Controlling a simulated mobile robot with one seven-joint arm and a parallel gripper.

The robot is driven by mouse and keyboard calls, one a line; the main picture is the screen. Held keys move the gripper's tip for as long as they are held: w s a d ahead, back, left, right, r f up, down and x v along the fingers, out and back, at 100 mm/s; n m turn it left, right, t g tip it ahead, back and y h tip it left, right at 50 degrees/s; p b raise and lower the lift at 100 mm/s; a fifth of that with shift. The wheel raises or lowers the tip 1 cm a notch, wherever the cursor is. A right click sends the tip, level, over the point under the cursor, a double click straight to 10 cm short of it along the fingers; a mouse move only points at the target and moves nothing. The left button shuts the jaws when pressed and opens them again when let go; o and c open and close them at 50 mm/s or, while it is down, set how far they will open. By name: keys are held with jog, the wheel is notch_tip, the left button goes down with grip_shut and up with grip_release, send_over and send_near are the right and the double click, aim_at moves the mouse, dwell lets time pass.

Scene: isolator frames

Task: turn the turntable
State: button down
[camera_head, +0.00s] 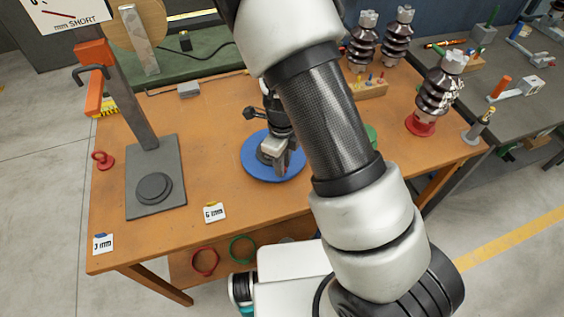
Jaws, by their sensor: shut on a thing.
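The turntable is a blue round disc (253,164) lying flat on the middle of the orange-brown workbench. My arm comes down from the upper middle of the view, and my gripper (278,158) is over the disc, pointing down. Its fingers are low over the middle of the turntable and appear shut on a small part standing there. The gripped part is mostly hidden by the fingers, and my arm covers the area to the right of the disc.
A grey stand (155,190) with a tall post is on the left of the workbench (200,121). A label card (214,212) lies in front of the disc. Brown insulators (440,92) and a wooden block (371,90) stand behind and right. Bare bench lies left of the disc.

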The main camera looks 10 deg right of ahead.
jog(key=shift+a, duration=0.1)
jog(key=c, duration=1.6)
grip_release()
notch_tip(320, 180, up, 18)
jog(key=shift+f+p, duration=0.25)
jog(key=shift+p, duration=0.1)
jog(key=s+d+r+n+t, duration=0.2)
jog(key=s+r+n, duration=0.3)
jog(key=n, duration=0.3)
jog(key=s+d+r+n+t, duration=0.1)
jog(key=s+d+r+n, duration=0.2)
jog(key=s+r+n, duration=0.2)
jog(key=s+d+r+n+t, duration=0.2)
jog(key=s+r+n, duration=0.4)
jog(key=n, duration=0.5)
jog(key=shift+d+r+n+t, duration=0.3)
jog(key=shift+d+r+n, duration=0.15)
jog(key=shift+r, duration=0.25)
